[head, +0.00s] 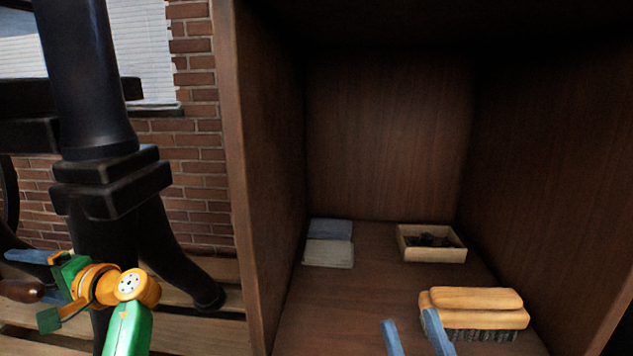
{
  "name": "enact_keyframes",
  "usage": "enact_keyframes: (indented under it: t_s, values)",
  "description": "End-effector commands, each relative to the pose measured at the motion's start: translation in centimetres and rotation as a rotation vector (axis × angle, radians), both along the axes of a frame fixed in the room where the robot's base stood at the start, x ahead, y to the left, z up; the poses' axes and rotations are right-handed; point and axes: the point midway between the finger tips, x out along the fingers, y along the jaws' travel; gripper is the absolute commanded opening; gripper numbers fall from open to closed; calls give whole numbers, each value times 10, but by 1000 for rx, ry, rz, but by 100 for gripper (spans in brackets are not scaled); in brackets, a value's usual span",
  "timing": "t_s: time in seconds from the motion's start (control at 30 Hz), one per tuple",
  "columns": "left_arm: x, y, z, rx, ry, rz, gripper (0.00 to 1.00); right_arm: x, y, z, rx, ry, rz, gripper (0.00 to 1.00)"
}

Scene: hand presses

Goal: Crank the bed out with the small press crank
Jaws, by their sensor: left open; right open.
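A black cast-iron press (88,80) stands at the left, with a thick column and splayed legs. A brown wooden handle (18,291), perhaps the crank's grip, shows at the left edge. My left gripper (22,273) is open beside that handle, one blue finger just above it; the other finger is not clear, and I cannot tell whether they touch. The rest of the crank is out of frame or hidden, and I cannot make out the bed. My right gripper (410,318) is open and empty, low inside a wooden cabinet, just left of a brush (475,300).
The open dark wooden cabinet (385,130) fills the right side. Its floor holds a shallow box (432,243) of dark pieces and a grey-blue stack (329,244). Its left wall edge (232,180) stands between my two grippers. A brick wall (200,130) is behind the press.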

Motion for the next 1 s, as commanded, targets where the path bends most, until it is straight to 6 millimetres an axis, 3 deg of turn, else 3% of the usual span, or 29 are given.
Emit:
enact_keyframes:
  t_s: [0.27, 1.0]
  values:
    - [0, -1, 0, -1, 1, -2, 100, -1, 0, 2, 1, -5, 0, 50]
    - [-5, -78, 0, -1, 1, -3, 100, 0, 0, 27, 1, -3, 0, 50]
